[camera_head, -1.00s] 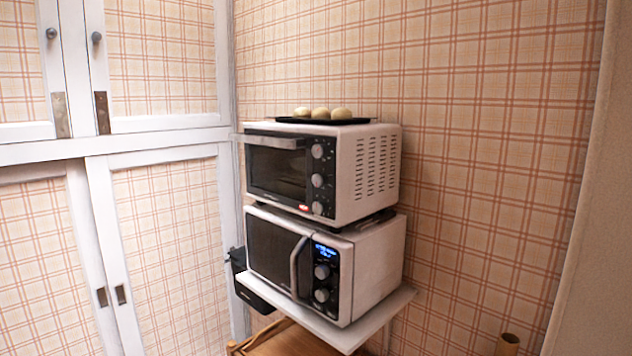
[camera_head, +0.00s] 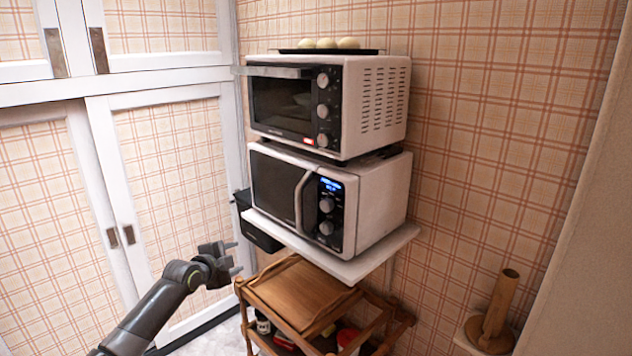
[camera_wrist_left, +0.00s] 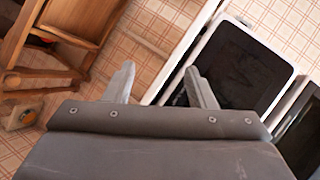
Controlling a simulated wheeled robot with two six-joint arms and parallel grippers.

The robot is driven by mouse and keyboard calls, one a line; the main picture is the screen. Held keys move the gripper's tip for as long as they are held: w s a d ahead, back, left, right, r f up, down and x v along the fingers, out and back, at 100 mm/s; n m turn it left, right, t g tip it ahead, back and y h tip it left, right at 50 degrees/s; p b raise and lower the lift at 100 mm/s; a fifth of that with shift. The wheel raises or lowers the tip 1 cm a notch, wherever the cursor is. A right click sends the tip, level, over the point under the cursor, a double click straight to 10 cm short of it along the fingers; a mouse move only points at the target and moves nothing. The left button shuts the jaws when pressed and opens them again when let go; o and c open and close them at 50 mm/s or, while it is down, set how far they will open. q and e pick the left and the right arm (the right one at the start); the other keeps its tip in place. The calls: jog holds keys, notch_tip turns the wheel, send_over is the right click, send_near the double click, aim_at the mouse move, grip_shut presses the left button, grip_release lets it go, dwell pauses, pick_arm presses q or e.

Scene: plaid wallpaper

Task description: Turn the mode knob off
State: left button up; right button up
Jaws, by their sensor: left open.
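A white toaster oven (camera_head: 375,103) stands on top of a white microwave (camera_head: 385,200). The oven's dark front panel has three round knobs in a column: top (camera_head: 323,80), middle (camera_head: 323,111) and bottom (camera_head: 322,140). The microwave has two knobs, upper (camera_head: 326,205) and lower (camera_head: 326,228), below a lit blue display. I cannot read which one is the mode knob. My left gripper (camera_head: 234,258) is open and empty, low and left of the microwave, apart from it. Its spread fingers (camera_wrist_left: 160,78) show in the left wrist view, with a dark, white-framed appliance front beyond. My right gripper is not in view.
The microwave rests on a white shelf (camera_head: 350,268). A wooden cart (camera_head: 300,293) stands below. A tray (camera_head: 365,51) with buns lies on the oven. A dark box (camera_head: 262,236) is left of the microwave. A wooden holder (camera_head: 492,325) stands at lower right.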

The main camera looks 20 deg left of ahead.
aim_at(321, 111)
pick_arm(q)
jog(key=w+d+r+m+t+h, duration=0.1)
jog(key=d+r+m, duration=0.15)
jog(key=r, duration=0.75)
jog(key=w+d+r+m+t+h, duration=0.15)
jog(key=r+m, duration=0.25)
jog(key=r, duration=0.6)
jog(key=s+d+r+m+h+b, duration=0.15)
jog(key=s+d+r+m, duration=0.3)
jog(key=r, duration=0.45)
jog(key=s+d+r+m+h, duration=0.3)
jog(key=s+d+r+m, duration=0.15)
jog(key=r, duration=0.55)
jog(key=shift+m+t, duration=0.25)
jog(key=p+x, duration=0.7)
jog(key=x, duration=1)
jog(key=shift+d+f, duration=0.1)
jog(key=shift+f, duration=0.05)
jog(key=shift+w+d+f+p, duration=0.2)
jog(key=shift+w+p, duration=0.1)
jog(key=shift+w, duration=0.2)
jog(key=c, duration=1)
